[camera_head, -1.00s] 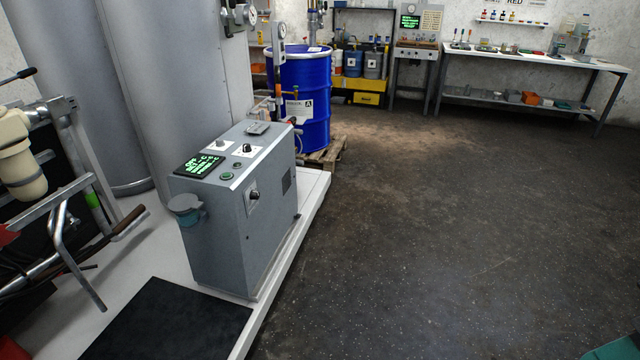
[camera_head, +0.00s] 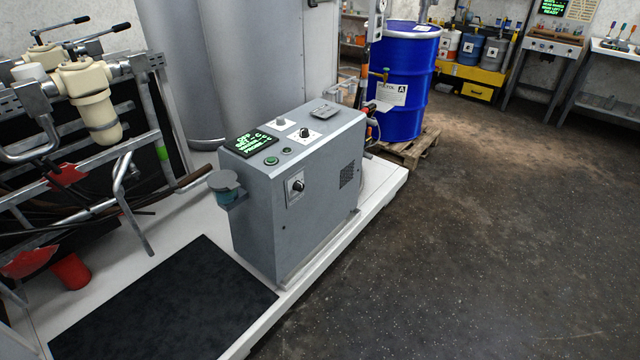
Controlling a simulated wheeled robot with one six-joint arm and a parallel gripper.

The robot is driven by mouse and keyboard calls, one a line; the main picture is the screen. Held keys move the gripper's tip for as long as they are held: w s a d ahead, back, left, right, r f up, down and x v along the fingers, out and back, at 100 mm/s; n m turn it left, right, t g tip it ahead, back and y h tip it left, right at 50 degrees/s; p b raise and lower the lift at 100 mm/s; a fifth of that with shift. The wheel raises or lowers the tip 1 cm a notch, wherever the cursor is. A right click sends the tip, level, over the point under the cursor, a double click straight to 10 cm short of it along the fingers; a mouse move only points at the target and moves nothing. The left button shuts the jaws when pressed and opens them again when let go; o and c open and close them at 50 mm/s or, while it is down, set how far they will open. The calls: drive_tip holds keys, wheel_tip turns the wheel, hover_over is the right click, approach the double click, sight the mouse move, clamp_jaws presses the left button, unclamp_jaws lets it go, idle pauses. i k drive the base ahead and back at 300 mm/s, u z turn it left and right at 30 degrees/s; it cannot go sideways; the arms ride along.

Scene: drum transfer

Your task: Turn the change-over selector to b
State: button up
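A grey control cabinet (camera_head: 320,215) stands on a white raised plinth near the middle of the head view. On its sloping top are a black display with green text (camera_head: 249,143), a green button (camera_head: 271,161) and a black knob on a white plate (camera_head: 304,133). Another black knob on a pale plate (camera_head: 297,186) is on the front face. The labels are too small to read, so I cannot tell which knob is the change-over selector or where it points. My gripper is not in view.
A black mat (camera_head: 165,300) lies on the plinth (camera_head: 370,205) in front. Pipework with cream filter housings (camera_head: 92,105) is at left. The dark floor at right is clear.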

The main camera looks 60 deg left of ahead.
sight(298, 186)
drive_tip(key=u, duration=0.3)
drive_tip(key=i, duration=0.7)
drive_tip(key=u, duration=1.05)
drive_tip(key=i, duration=0.5)
drive_tip(key=u, duration=0.45)
